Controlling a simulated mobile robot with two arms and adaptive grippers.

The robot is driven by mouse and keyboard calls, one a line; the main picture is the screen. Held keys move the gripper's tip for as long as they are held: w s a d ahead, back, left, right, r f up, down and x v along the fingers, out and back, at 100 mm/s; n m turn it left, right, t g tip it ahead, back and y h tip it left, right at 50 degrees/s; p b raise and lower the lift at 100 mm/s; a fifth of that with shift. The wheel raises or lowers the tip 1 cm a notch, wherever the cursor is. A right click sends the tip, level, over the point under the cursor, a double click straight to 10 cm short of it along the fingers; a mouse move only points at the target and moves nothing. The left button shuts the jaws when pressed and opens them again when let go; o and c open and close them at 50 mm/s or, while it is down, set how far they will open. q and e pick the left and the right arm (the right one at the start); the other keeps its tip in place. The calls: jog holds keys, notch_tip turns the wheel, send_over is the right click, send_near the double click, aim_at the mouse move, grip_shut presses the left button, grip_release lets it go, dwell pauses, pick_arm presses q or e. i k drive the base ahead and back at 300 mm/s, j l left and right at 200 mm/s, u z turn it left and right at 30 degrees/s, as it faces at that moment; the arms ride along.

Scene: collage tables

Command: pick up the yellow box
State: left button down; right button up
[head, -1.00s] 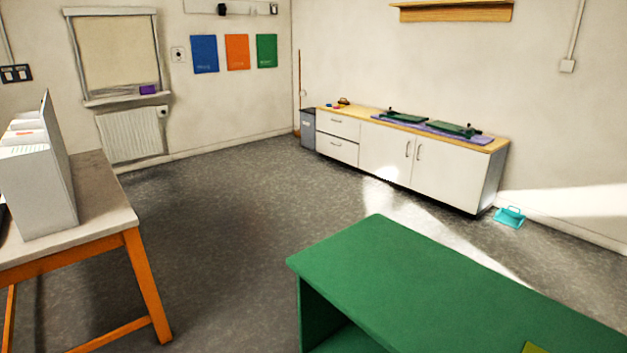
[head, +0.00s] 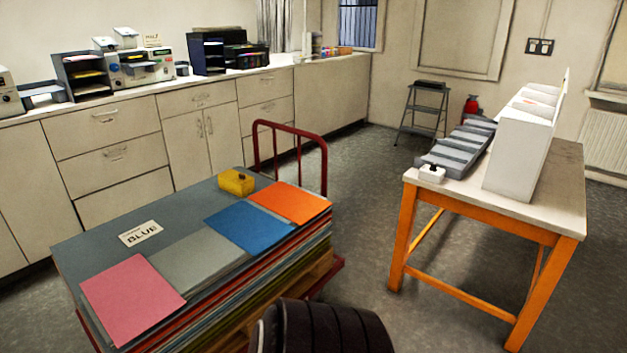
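The yellow box (head: 237,182) is a small block with a dark spot on its top. It sits on the far part of a grey-topped stack of sheets on a red trolley (head: 324,170), in the head view left of centre. It lies behind the blue sheet (head: 250,228) and left of the orange sheet (head: 290,202). Neither of my grippers shows in this view. A dark rounded part, probably of my own arm, shows at the bottom edge.
A pink sheet (head: 132,297), a grey sheet and a "BLUE" label (head: 141,233) also lie on the stack. An orange-legged table (head: 560,210) stands at right. Cabinets (head: 110,155) line the back wall. Floor is clear between trolley and table.

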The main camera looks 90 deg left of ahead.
aim_at(242, 191)
jog(key=u, duration=3.3)
jog(key=j+u, duration=0.35)
jog(key=i+j+u, duration=0.15)
jog(key=j+u, duration=0.25)
jog(key=i+j+u, duration=0.4)
jog(key=i+j, duration=0.3)
jog(key=j, duration=0.15)
jog(key=i+j+u, duration=0.4)
jog(key=i+j, duration=0.25)
jog(key=i+z, duration=0.15)
jog(key=i, duration=0.75)
jog(key=i+z, duration=0.2)
jog(key=i, duration=0.75)
jog(key=i+z, duration=0.4)
jog(key=i, duration=0.15)
jog(key=i+z, duration=0.45)
jog(key=i, duration=0.15)
jog(key=i+j+z, duration=0.4)
jog(key=i+l+z, duration=0.2)
jog(key=i+z, duration=0.55)
jog(key=z, duration=0.2)
jog(key=i+j+z, duration=0.1)
jog(key=i+z, duration=0.4)
jog(key=i+j+z, duration=0.25)
jog(key=z, duration=0.2)
